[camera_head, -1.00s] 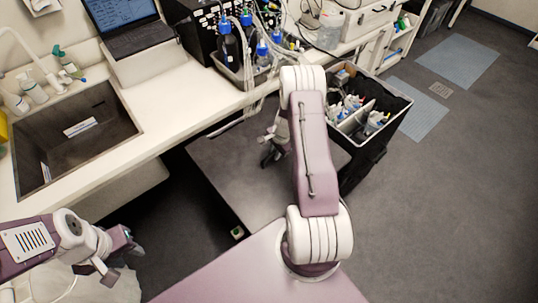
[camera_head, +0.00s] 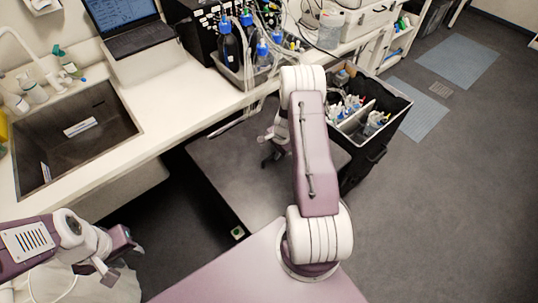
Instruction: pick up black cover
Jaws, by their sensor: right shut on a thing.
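My right arm reaches forward over the middle of the scene, and its gripper (camera_head: 268,158) shows in part to the left of the forearm, above the dark grey flat surface below the bench. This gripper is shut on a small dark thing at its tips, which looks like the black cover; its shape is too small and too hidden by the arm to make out. My left gripper (camera_head: 136,250) is low at the left, away from the bench top, and whether its jaws are open is too unclear to see.
A white bench (camera_head: 165,100) with a sink (camera_head: 105,140) and laptop (camera_head: 125,20) runs along the left and back. A tray (camera_head: 222,68) of blue-capped bottles stands on it. A black bin (camera_head: 372,158) with divided contents stands right of my right arm. Floor at right is clear.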

